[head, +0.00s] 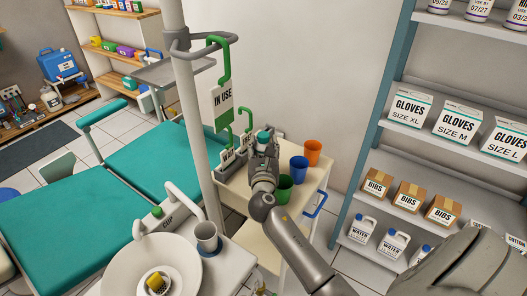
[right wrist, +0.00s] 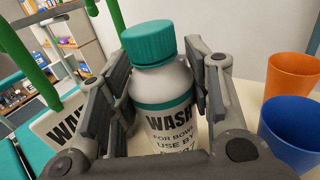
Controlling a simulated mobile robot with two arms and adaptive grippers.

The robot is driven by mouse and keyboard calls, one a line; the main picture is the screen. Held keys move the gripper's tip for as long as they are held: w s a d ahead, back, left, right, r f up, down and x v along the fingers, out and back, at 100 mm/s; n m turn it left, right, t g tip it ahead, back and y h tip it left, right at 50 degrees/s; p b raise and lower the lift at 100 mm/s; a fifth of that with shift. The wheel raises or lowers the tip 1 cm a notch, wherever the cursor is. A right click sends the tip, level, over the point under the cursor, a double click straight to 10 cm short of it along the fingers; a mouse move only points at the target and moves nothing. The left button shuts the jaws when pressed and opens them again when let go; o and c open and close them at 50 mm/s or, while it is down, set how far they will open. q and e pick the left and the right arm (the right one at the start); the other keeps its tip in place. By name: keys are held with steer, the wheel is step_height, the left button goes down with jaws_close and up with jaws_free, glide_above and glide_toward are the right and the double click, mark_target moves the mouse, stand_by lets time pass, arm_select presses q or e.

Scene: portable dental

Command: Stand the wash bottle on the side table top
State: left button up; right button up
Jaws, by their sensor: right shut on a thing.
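The wash bottle (right wrist: 160,100) is white with a teal cap and a "WASH" label. In the right wrist view it stands upright between the fingers of my right gripper (right wrist: 160,110), which is shut on it. In the head view my right gripper (head: 264,148) is over the cream side table (head: 236,198), with the teal cap (head: 263,135) showing at its tip. The bottle's base is hidden, so I cannot tell whether it touches the table top. My left gripper is not in view.
Orange (head: 312,152), blue (head: 299,168) and green (head: 284,187) cups stand right of the gripper. A rack with labelled tags (head: 228,160) is on its left. A pole (head: 190,110) with an "IN USE" tag (head: 222,104) rises nearby. A shelf (head: 375,160) stands at the right.

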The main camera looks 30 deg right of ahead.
steer(key=shift+f, duration=0.3)
steer(key=shift+f, duration=0.15)
steer(key=o, duration=1.3)
steer(key=p+v, duration=0.2)
steer(key=v, duration=1)
